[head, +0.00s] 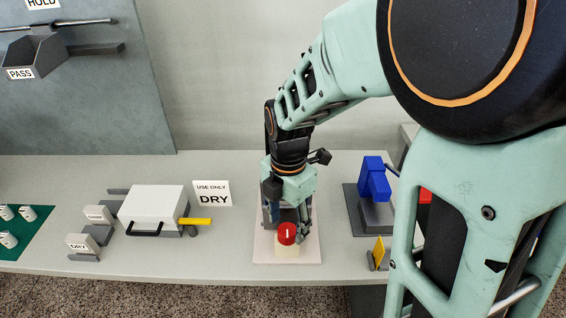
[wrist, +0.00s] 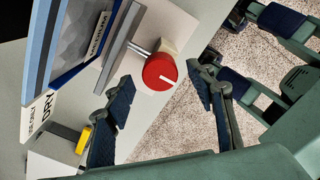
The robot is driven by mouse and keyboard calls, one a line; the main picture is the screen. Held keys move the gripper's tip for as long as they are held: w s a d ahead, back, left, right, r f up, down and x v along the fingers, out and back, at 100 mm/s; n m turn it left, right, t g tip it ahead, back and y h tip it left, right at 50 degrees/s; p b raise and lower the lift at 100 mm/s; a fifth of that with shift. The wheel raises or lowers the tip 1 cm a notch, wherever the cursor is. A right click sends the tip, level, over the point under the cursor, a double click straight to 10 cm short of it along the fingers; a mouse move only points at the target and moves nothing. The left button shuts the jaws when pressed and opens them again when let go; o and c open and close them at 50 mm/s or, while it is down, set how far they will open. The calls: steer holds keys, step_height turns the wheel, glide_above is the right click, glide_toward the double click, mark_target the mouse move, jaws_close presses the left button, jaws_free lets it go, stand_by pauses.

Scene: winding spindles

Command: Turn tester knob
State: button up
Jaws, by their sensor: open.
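The tester's red round knob (head: 287,233) with a white pointer line sits on a cream block (head: 287,250) on a pale base plate (head: 262,255). My gripper (head: 289,215) points down over the tester and hides much of it in the head view. In the wrist view the knob (wrist: 158,72) appears between the two open fingertips of my gripper (wrist: 160,78), with a visible gap on each side. The tester's blue-edged panel (wrist: 60,50) stands left of the knob in the wrist view.
A white box (head: 152,208) with a black handle and yellow lever (head: 196,221) stands left, beside a DRY sign (head: 212,194). A blue device (head: 374,180) and yellow tab (head: 379,252) stand right. A green mat (head: 30,245) with white spools lies far left.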

steer(key=shift+f, duration=1.35)
steer(key=shift+c, duration=0.6)
steer(key=c, duration=1)
